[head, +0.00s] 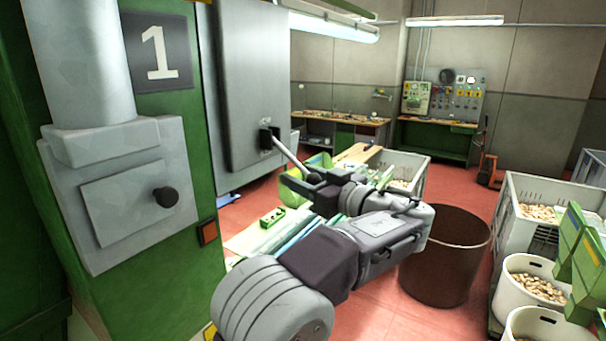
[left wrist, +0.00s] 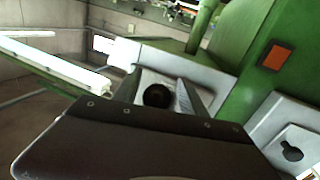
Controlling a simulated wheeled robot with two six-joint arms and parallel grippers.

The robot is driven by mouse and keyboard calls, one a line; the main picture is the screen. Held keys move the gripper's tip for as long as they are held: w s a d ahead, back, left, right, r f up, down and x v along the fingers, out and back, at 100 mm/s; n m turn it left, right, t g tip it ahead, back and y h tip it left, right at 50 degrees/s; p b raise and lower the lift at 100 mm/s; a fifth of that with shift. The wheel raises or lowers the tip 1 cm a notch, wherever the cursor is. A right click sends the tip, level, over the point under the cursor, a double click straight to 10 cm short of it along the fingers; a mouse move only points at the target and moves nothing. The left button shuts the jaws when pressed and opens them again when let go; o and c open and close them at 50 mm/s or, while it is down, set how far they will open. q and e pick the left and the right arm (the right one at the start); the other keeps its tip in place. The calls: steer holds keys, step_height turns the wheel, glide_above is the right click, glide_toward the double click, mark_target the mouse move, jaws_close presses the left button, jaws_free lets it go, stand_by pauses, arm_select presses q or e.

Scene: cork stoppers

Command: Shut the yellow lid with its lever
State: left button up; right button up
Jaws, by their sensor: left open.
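A thin grey lever (head: 287,153) slants down to the right from a small black mount on the grey metal panel (head: 248,85) of the green machine. My left gripper (head: 303,183) is at the lever's lower end. In the left wrist view a round black knob (left wrist: 157,95) lies between the spread fingers of the left gripper (left wrist: 158,88). The jaws are open around the knob; I cannot tell if they touch it. I cannot make out a yellow lid in either view. My right gripper is not in view.
The green machine (head: 190,100) with a "1" plate and a knobbed grey hatch (head: 140,205) stands at left. A brown bin (head: 447,260) stands right of my arm. Crates and white buckets (head: 536,290) of corks stand at right. Red floor shows between them.

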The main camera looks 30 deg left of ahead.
arm_select(q)
steer(key=shift+s+d, duration=0.1)
steer(key=shift+s, duration=0.05)
steer(key=c, duration=0.9)
steer(key=shift+w+d, duration=0.1)
steer(key=shift+w, duration=0.2)
jaws_close()
steer(key=shift+s, duration=0.1)
steer(key=shift+f, duration=0.2)
